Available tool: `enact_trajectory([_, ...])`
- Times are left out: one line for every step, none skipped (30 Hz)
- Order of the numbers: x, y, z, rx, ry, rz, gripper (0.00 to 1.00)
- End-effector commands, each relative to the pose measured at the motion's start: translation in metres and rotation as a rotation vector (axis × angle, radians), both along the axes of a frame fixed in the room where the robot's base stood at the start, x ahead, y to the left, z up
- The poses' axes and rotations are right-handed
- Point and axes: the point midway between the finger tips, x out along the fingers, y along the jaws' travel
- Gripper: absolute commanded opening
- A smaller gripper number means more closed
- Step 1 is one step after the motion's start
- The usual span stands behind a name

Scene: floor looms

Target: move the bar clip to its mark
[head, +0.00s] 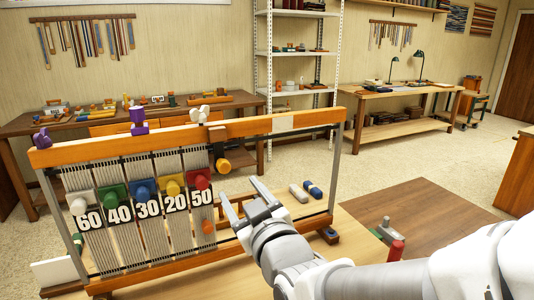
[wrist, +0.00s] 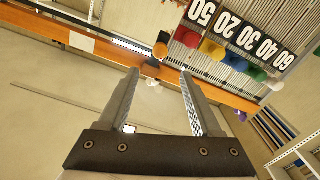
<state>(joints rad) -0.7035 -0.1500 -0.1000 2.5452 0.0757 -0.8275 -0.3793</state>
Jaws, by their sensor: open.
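A dark clip (head: 218,134) sits on the loom's orange wooden top bar (head: 110,147), with an orange-yellow round knob (head: 223,164) sticking out below it. I take it for the bar clip. In the wrist view the knob (wrist: 160,50) and dark clip (wrist: 150,69) show beyond my fingertips. A pale patch (head: 283,123), likely the mark, lies on the bar to the clip's right; it also shows in the wrist view (wrist: 82,41). My gripper (head: 238,188) is open and empty, below and right of the clip, apart from it. Its fingers also show in the wrist view (wrist: 159,74).
Coloured knobs (head: 143,188) with number plates hang on the loom's left cords. A purple piece (head: 138,119) and a white piece (head: 200,115) stand along the bar. The loom's right part is open.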

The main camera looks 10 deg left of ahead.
Motion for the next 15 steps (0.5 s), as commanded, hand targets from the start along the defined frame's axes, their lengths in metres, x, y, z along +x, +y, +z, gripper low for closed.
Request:
enact_trajectory([0.003,0.002,0.004,-0.004,0.004,0.0,0.66])
enact_trajectory([0.005,0.003,0.004,-0.003,0.004,0.002,0.66])
enact_trajectory([0.006,0.004,0.003,-0.003,0.004,0.002,0.66])
enact_trajectory([0.008,0.005,0.003,-0.004,0.003,0.002,0.66])
enact_trajectory([0.01,0.006,0.004,-0.004,0.003,0.001,0.66])
enact_trajectory([0.012,0.008,0.004,-0.004,0.003,0.001,0.66])
enact_trajectory([0.014,0.008,0.004,-0.004,0.002,0.0,0.66])
enact_trajectory([0.016,0.009,0.004,-0.003,0.004,-0.001,0.66])
enact_trajectory([0.018,0.011,0.004,-0.003,0.003,0.0,0.66])
enact_trajectory([0.019,0.012,0.004,-0.003,0.004,-0.001,0.66])
enact_trajectory([0.021,0.013,0.004,-0.002,0.004,0.0,0.66])
enact_trajectory([0.023,0.014,0.004,-0.003,0.004,-0.001,0.66])
enact_trajectory([0.024,0.015,0.004,-0.003,0.003,0.0,0.66])
enact_trajectory([0.026,0.016,0.004,-0.003,0.003,0.0,0.66])
enact_trajectory([0.028,0.017,0.004,-0.003,0.003,0.0,0.66])
